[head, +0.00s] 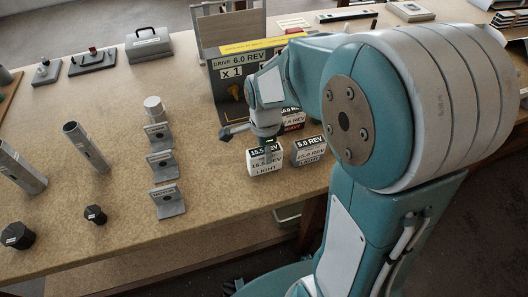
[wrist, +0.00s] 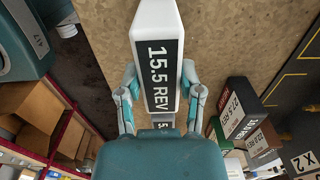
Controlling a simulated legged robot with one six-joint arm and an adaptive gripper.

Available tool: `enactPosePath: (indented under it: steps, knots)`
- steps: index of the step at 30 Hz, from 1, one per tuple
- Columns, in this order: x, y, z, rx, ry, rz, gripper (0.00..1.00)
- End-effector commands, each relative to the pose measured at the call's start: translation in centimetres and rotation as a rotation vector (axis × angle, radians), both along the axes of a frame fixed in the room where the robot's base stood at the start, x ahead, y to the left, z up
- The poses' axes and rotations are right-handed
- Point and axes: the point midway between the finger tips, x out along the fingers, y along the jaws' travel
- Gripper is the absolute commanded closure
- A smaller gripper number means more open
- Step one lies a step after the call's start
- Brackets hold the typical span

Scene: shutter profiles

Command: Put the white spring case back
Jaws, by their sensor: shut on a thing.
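The white spring case (head: 265,170) has a dark label reading 15.5 REV and the word LIGHT. My gripper (head: 264,140) is shut on it from above, near the table's front edge. In the wrist view the white case (wrist: 158,20) stands between the two fingers (wrist: 160,98), one on each long side. I cannot tell whether its base touches the table.
A dark panel (head: 238,90) marked DRIVE 6.0 REV and x 1 stands behind my gripper. Several grey brackets (head: 163,166) stand to the left, with grey tubes (head: 86,148) and black knobs (head: 95,214) farther left. Bare tabletop (head: 205,130) lies between brackets and case.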

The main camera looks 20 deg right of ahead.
Motion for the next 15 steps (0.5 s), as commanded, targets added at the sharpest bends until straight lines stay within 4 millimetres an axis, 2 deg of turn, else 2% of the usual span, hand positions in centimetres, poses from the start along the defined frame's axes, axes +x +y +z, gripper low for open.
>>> enactPosePath:
  steps: [3, 13, 14, 15]
  knots:
    - [0.01, 0.13, -1.24, -0.001, 0.000, 0.001, 1.00]
    - [0.02, 0.11, -1.53, -0.001, -0.002, 0.001, 1.00]
    - [0.01, 0.11, -1.59, -0.001, -0.001, 0.001, 0.48]
    - [0.01, 0.10, -1.56, -0.001, -0.001, 0.001, 0.30]
